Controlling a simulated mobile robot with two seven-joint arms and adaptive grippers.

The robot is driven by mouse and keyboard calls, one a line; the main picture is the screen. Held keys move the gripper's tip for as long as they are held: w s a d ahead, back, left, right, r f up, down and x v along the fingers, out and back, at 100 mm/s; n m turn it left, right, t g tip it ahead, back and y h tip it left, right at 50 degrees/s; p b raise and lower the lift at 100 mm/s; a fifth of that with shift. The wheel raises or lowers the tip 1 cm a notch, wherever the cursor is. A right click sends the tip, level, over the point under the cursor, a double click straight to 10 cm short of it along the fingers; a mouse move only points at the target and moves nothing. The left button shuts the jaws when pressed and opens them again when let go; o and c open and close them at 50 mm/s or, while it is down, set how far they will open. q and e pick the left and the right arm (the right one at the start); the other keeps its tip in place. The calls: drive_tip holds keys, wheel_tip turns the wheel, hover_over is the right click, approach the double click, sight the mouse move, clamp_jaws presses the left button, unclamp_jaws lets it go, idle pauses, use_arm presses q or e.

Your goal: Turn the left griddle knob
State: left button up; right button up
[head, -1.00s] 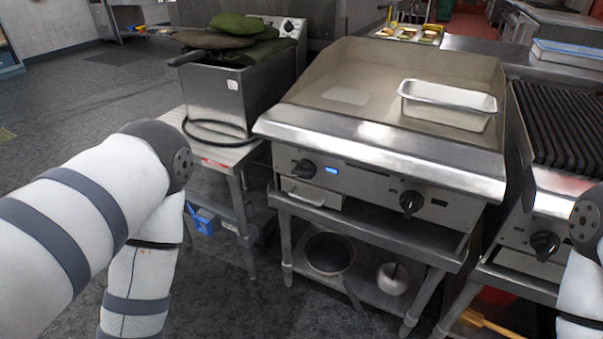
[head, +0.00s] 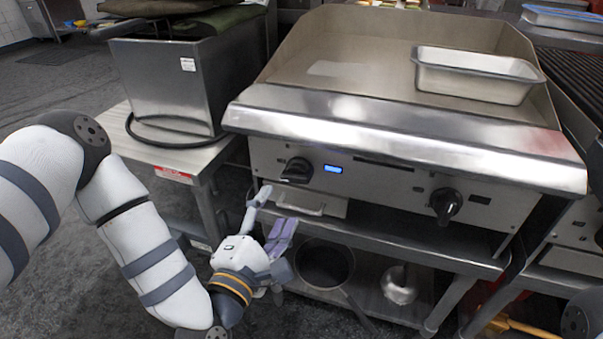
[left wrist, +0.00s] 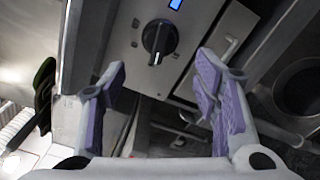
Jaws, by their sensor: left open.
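The left griddle knob (head: 297,170) is a black round knob on the griddle's steel front panel, left of a small blue display. It also shows in the left wrist view (left wrist: 158,38), ahead of my fingers and roughly centred between them. My left gripper (head: 270,212) is open and empty, below and a little left of the knob, apart from it. Its purple finger pads show in the left wrist view (left wrist: 160,85). The griddle (head: 390,130) has a second black knob (head: 445,204) on the right. My right gripper is not in view.
A metal pan (head: 478,76) sits on the griddle top. A fryer (head: 170,85) on a side table (head: 150,160) stands at the left. A pot (head: 324,264) and a ladle-like item (head: 399,285) are on the shelf below. A drawer handle (head: 301,205) is under the knob.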

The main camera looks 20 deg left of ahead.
sight(294, 181)
use_arm(q)
drive_tip(key=w, duration=1.1)
drive_tip(key=shift+w+d+r, duration=0.1)
drive_tip(key=shift+w+d, duration=0.1)
drive_tip(key=shift+d, duration=0.2)
drive_tip(key=c, duration=0.9)
